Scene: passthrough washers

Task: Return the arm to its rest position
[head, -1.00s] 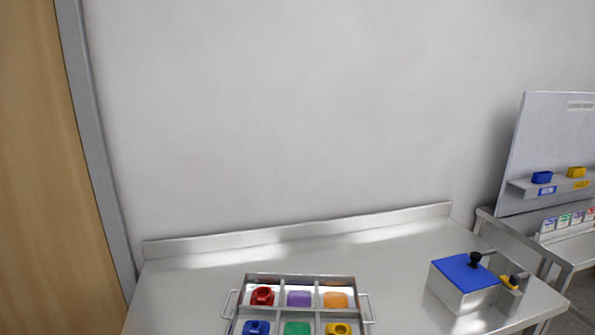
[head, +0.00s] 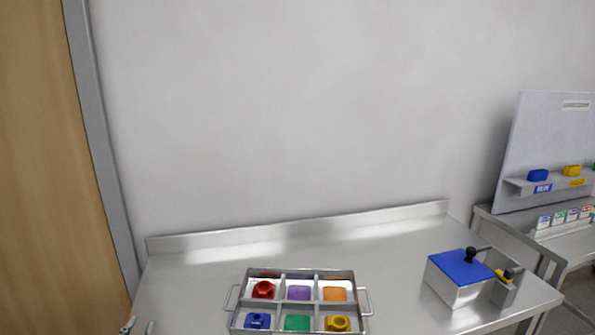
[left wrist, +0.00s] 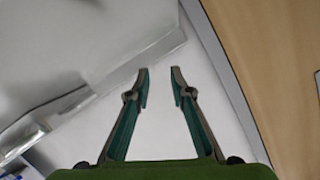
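My left gripper (left wrist: 159,88) shows in the left wrist view with its two green-lined fingers apart and nothing between them. In the head view only the tips of my left gripper (head: 137,326) show at the bottom left edge, left of the tray. The divided metal tray (head: 361,300) stands on the steel table (head: 200,290) with red, blue and yellow parts in some compartments. My right gripper is not in view.
A metal box with a blue lid (head: 461,264) stands at the table's right side. A board with a shelf (head: 545,187) stands on another table at the far right. A wooden panel (head: 45,170) is at the left. The table's back is clear.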

